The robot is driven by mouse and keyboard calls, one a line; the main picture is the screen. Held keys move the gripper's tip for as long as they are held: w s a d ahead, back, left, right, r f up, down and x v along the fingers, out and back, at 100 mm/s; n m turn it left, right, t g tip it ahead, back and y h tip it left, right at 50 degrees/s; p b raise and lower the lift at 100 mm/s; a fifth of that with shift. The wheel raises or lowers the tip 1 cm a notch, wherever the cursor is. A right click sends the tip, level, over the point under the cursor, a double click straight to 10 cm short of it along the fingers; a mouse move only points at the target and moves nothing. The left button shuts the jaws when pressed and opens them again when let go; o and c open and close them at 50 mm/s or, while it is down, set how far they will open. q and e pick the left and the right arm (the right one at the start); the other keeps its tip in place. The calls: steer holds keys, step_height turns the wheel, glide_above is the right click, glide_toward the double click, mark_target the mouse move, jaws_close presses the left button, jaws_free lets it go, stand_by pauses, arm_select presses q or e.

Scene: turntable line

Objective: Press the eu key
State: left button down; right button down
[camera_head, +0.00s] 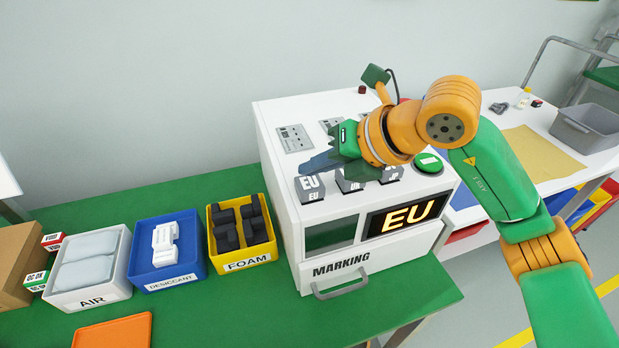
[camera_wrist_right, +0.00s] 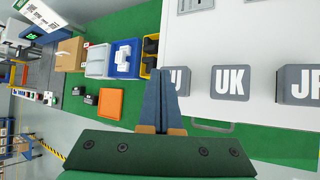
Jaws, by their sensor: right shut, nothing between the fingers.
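The eu key (camera_head: 311,195) is a dark grey block with white EU letters at the left front of the white marking machine (camera_head: 283,233). My right gripper (camera_head: 304,166) reaches in from the right with its blue fingers shut and empty, their tips at the back of the eu key. In the wrist view the fingers (camera_wrist_right: 167,70) cover the left part of the eu key (camera_wrist_right: 183,83). I cannot tell whether they touch it. The UK key (camera_wrist_right: 230,83) and JP key (camera_wrist_right: 298,86) stand in the same row. The lit display (camera_head: 406,215) reads EU. My left gripper is out of view.
White AIR (camera_head: 97,296), blue DESICCANT (camera_head: 167,280) and yellow FOAM (camera_head: 246,258) bins stand on the green table left of the machine. A green button (camera_head: 430,162) is at the machine's right. A drawer handle (camera_head: 342,288) sticks out in front.

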mark_target(314, 186)
step_height(314, 186, up, 5)
steer(key=p, duration=0.4)
steer(key=shift+r, duration=0.15)
stand_by(0.6)
